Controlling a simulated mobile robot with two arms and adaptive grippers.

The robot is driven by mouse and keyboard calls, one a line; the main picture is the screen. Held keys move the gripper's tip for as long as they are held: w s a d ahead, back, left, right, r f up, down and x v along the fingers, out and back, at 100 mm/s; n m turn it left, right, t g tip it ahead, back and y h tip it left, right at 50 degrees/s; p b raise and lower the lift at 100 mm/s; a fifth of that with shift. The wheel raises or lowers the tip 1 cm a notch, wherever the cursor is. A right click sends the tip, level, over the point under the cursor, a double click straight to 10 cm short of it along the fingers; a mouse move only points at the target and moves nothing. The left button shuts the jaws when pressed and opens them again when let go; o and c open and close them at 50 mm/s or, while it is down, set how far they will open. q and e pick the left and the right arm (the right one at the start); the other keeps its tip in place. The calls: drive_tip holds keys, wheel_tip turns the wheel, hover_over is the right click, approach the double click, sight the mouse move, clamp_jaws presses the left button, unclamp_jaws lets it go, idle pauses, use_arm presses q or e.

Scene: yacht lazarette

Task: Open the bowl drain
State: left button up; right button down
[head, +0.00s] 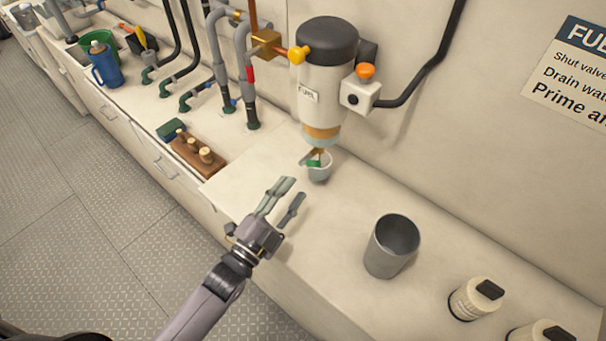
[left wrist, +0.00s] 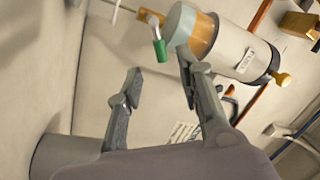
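The fuel filter (head: 326,85) hangs on the wall with an amber band (head: 321,133) at its lower end. Below it are a brass drain fitting and a short green lever (head: 313,163), near a small pale cup-like part (head: 319,175). The left wrist view shows the green lever (left wrist: 160,51) beside the filter's pale end (left wrist: 180,23). My left gripper (head: 292,190) is open and empty, below and in front of the drain. In the left wrist view its fingers (left wrist: 161,72) are apart, with the lever beyond them, not visibly touched. My right gripper is not in view.
A grey metal cup (head: 391,248) stands on the counter right of my left gripper. A wooden rack with plugs (head: 198,154), pipes with valves (head: 247,88) and a blue jug (head: 105,67) are to the left.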

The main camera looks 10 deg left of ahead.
use_arm(q)
drive_tip(key=shift+v, duration=1.4)
drive_tip(key=m+g+h+b, duration=0.9)
drive_tip(key=g+b, duration=0.3)
drive_tip(key=g, duration=0.3)
approach(310, 163)
drive_tip(key=d+p, duration=0.1)
drive_tip(key=d, duration=0.2)
drive_tip(key=w+d+p, duration=0.1)
drive_tip(key=d+p, duration=0.1)
drive_tip(key=d, duration=0.1)
drive_tip(key=d+p, duration=0.1)
drive_tip(key=d, duration=0.3)
drive_tip(key=shift+w+r, duration=0.1)
drive_tip(key=shift+w, duration=0.05)
drive_tip(key=shift+w+d, duration=0.1)
drive_tip(key=shift+d, duration=0.35)
drive_tip(key=shift+c, duration=0.5)
